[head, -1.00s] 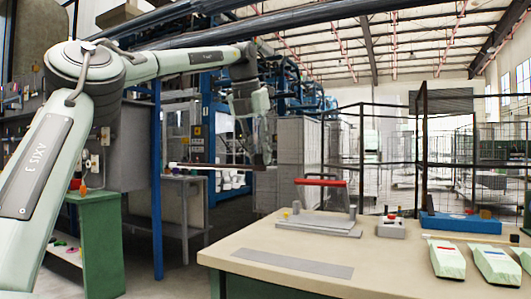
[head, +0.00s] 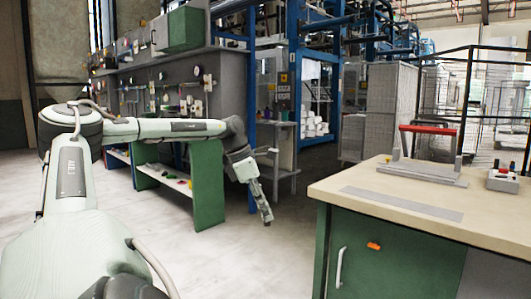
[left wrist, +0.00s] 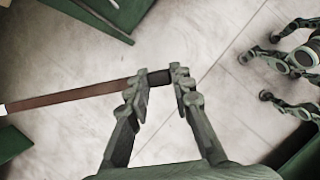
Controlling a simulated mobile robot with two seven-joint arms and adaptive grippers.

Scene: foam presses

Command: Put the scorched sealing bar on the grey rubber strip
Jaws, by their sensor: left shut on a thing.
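My left gripper (head: 266,218) hangs over open floor, left of the workbench and apart from it, pointing down. In the left wrist view its fingers (left wrist: 160,84) are shut on the dark end of a long, thin, brown bar (left wrist: 70,97), the scorched sealing bar, with a pale tip at the far left. I cannot make out the bar in the head view. The grey rubber strip (head: 402,204) lies flat and bare on the bench top, near its front left.
The workbench (head: 350,180) has a green front with a pale handle. A press with a red handle (head: 428,130) stands behind the strip, with a small control box (head: 503,180) to its right. A green shelf unit (head: 208,185) stands behind my left arm. The floor between is clear.

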